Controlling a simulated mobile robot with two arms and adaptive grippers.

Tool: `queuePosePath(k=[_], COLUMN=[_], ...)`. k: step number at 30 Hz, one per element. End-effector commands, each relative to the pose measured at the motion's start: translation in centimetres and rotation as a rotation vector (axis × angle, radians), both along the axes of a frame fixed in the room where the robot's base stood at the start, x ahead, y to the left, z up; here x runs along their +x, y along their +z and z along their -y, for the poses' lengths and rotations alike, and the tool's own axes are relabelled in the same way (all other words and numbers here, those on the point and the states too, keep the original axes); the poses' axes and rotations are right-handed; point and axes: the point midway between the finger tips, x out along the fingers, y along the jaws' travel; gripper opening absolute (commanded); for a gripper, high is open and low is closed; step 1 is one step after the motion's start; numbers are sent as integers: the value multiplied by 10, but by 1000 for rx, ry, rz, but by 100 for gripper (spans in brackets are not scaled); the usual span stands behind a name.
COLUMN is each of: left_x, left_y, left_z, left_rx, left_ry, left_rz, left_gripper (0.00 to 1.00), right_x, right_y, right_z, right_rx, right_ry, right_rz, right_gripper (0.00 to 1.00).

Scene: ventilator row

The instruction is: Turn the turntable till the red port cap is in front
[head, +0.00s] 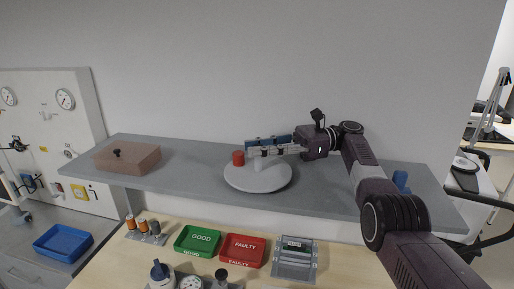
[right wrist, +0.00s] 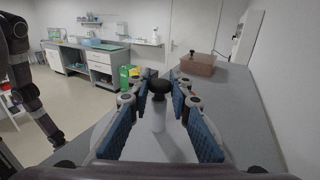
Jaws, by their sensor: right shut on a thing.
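The turntable (head: 257,184) is a round white disc on the grey shelf. The red port cap (head: 238,158) stands near its left, rear edge in the head view. A white post (head: 258,164) rises from the disc, just right of the cap. In the right wrist view the white post (right wrist: 159,117) has a black round top and stands between the fingers. My right gripper (head: 271,147) reaches in from the right over the disc and is shut on this post. The red cap does not show in the right wrist view. My left gripper is not in view.
A brown box with a dark knob (head: 128,157) stands at the shelf's left. Below are a green GOOD tray (head: 197,241), a red FAULTY tray (head: 243,250), a grey rack (head: 294,260) and a blue tray (head: 63,243). The shelf (head: 200,165) is clear between box and turntable.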

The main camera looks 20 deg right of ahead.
Motion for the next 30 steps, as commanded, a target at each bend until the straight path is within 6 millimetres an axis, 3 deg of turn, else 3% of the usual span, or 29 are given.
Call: queuePosePath(k=[1,2,7,17,30], left_x=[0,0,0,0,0], left_y=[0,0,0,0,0], left_z=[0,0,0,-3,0], left_rx=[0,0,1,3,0], left_ry=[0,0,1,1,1], left_rz=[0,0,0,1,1], left_gripper=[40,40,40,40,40], right_x=[0,0,0,0,0], right_y=[1,1,0,5,82], right_z=[1,1,1,0,1], right_rx=[-1,-1,-1,0,1], right_ry=[-2,-2,-2,0,-1], right_rz=[1,1,1,2,3], right_gripper=[0,20,36,36,36])
